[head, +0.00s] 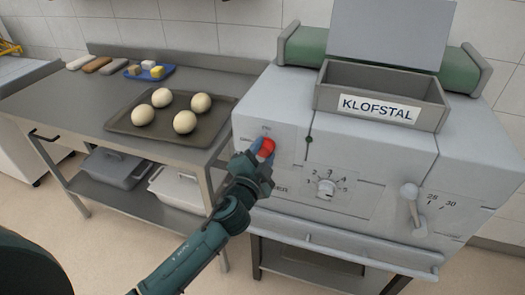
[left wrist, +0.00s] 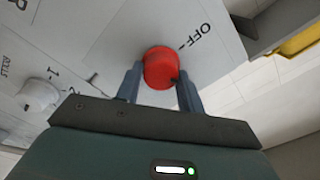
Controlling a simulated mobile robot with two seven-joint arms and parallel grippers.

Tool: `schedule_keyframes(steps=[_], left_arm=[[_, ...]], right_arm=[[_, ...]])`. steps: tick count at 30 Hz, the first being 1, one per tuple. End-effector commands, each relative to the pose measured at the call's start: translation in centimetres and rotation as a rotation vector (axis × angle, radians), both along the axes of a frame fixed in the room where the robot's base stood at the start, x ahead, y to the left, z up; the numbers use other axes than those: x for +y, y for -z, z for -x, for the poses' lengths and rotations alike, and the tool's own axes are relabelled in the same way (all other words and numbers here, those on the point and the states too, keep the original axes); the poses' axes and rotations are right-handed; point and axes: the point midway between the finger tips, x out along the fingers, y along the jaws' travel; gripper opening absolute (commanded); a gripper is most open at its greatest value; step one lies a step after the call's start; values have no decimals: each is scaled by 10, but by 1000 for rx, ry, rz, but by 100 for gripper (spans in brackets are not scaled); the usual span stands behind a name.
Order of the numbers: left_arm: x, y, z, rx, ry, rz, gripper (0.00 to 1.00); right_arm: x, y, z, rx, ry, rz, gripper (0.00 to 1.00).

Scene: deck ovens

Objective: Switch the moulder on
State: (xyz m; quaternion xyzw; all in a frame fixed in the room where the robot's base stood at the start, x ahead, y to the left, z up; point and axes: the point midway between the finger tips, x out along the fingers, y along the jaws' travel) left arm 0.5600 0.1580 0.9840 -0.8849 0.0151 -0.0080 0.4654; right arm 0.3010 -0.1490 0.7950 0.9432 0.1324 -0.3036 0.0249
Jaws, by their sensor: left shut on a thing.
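The moulder (head: 340,215) is a light grey machine at the right of the head view, labelled KLOFSTAL on its hopper. A red knob (head: 265,148) sits on the left of its front panel. The knob also shows in the left wrist view (left wrist: 160,68), with its dark mark at the lower right and the printed word OFF above right of it. My left gripper (head: 257,160) is shut on the red knob, one finger on each side, in the left wrist view (left wrist: 160,90). Part of the panel lettering is hidden by the gripper. My right gripper is out of view.
A numbered dial (head: 326,188) and a crank lever (head: 410,200) are on the same front panel. Lidded bins stand on the shelf below.

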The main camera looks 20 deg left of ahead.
Motion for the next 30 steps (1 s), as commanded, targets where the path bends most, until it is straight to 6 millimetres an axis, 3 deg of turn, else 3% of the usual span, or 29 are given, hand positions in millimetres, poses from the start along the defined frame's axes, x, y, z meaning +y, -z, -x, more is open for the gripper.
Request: schedule_keyframes(steps=[15, 30], left_arm=[[-1, 1, 0, -15, 0, -441, 15], [-1, 2, 0, -22, -1, -613, 15]], right_arm=[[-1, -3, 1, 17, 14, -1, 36], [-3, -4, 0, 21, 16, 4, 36]])
